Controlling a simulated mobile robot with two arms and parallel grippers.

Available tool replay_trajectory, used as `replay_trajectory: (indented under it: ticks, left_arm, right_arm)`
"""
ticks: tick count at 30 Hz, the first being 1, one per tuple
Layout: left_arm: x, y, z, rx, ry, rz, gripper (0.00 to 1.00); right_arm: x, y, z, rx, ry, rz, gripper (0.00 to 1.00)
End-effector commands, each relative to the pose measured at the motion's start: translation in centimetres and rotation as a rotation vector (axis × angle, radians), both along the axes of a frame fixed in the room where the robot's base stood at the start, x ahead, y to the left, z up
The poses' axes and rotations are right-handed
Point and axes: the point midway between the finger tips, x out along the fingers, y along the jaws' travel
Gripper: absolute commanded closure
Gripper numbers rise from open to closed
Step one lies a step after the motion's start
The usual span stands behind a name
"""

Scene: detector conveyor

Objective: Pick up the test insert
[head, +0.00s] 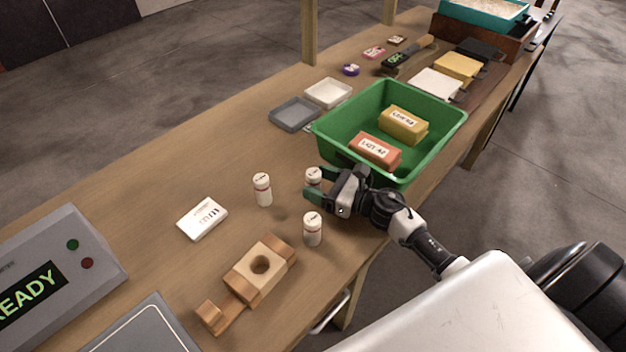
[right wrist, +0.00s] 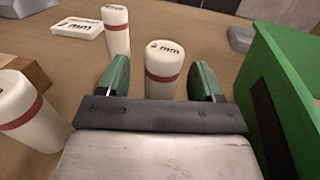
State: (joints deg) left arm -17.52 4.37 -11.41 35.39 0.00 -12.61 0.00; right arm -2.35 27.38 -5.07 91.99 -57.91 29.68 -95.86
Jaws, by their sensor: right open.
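Three white cylindrical inserts, each with a red band, stand upright on the table. One insert (head: 313,175) is at my right gripper (head: 318,186); another insert (head: 262,189) is to its left, and a third insert (head: 312,229) is nearer to me. In the right wrist view, the first insert (right wrist: 165,68) stands between the open green fingers of my right gripper (right wrist: 162,80), with gaps on both sides; its top label ends in "mm". The other two inserts show at left (right wrist: 117,32) and lower left (right wrist: 28,110). My left gripper is out of view.
A green bin (head: 335,143) with two labelled blocks stands close to my right gripper. A wooden block with a round hole (head: 249,287) lies at front, a white "mm" card (head: 203,218) at left, and a grey READY box (head: 85,235) farther left.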

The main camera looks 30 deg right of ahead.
Motion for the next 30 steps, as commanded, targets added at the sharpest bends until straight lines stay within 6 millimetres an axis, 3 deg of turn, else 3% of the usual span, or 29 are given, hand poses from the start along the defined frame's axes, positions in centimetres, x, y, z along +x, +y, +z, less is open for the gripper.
replay_trajectory:
  ticks: [1,6,14,25,30]
  left_arm:
    - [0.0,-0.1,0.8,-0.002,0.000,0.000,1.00]
    - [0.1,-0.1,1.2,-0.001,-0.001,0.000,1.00]
    - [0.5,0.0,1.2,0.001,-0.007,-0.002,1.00]
    - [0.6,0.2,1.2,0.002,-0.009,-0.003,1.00]
    - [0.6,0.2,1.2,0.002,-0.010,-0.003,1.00]
  right_arm:
    - [1.0,0.3,0.5,0.003,-0.002,-0.002,0.34]
    - [2.5,1.4,0.2,0.002,-0.001,-0.001,0.34]
    - [2.6,1.6,0.0,0.000,0.000,-0.001,0.34]
    - [2.6,1.5,0.0,0.001,0.001,-0.001,0.89]
    - [2.6,1.5,0.0,0.001,-0.001,-0.001,0.89]
